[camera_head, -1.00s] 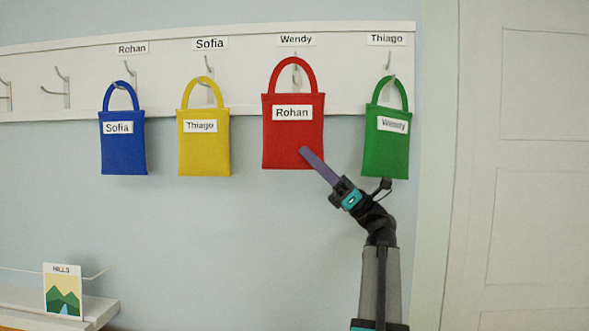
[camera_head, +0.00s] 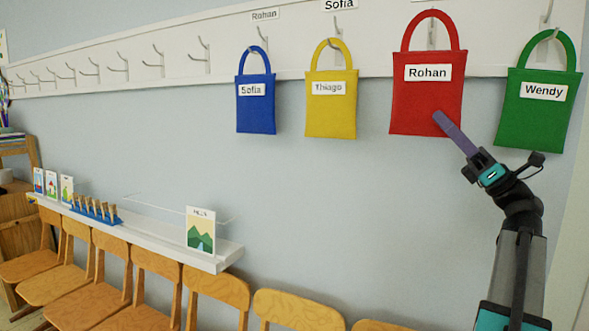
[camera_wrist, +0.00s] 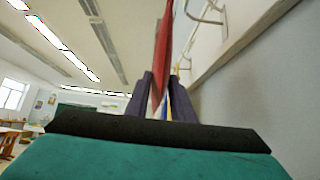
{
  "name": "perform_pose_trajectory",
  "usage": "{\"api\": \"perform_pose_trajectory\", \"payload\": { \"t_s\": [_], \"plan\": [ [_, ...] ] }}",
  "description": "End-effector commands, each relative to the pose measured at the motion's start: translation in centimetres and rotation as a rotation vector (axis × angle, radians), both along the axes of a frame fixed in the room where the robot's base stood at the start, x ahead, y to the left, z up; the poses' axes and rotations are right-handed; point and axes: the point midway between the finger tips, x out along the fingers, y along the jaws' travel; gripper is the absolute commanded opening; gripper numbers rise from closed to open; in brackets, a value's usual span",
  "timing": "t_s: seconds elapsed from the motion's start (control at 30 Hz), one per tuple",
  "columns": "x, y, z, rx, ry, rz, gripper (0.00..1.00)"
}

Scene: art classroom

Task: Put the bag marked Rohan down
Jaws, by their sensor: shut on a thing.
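The red bag marked Rohan (camera_head: 427,105) is upright before the white hook rail. My gripper (camera_head: 440,118) is shut on its lower right part. In the wrist view, the red bag (camera_wrist: 163,55) stands edge-on between my two dark fingers (camera_wrist: 160,95). The bag's handle arches above a hook that shows inside its loop. In the wrist view the bag appears clear of the wall hooks at the right. The head view does not show the gap to the wall.
A blue bag marked Sofia (camera_head: 256,115), a yellow bag marked Thiago (camera_head: 330,118) and a green bag marked Wendy (camera_head: 535,122) hang alongside. Several empty hooks (camera_head: 155,62) run left. Below are a white shelf (camera_head: 165,238) with cards and several wooden chairs (camera_head: 215,285).

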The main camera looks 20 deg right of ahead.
Motion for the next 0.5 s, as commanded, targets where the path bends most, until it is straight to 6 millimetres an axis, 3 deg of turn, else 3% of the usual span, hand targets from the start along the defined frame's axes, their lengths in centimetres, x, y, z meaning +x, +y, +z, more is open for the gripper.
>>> {"api": "perform_pose_trajectory", "payload": {
  "t_s": [0.27,0.5],
  "plan": [
    [1.1,0.2,-1.1,0.002,0.0,0.004,0.0],
    [4.3,0.9,-4.4,0.003,0.001,0.008,0.0]
  ]
}}
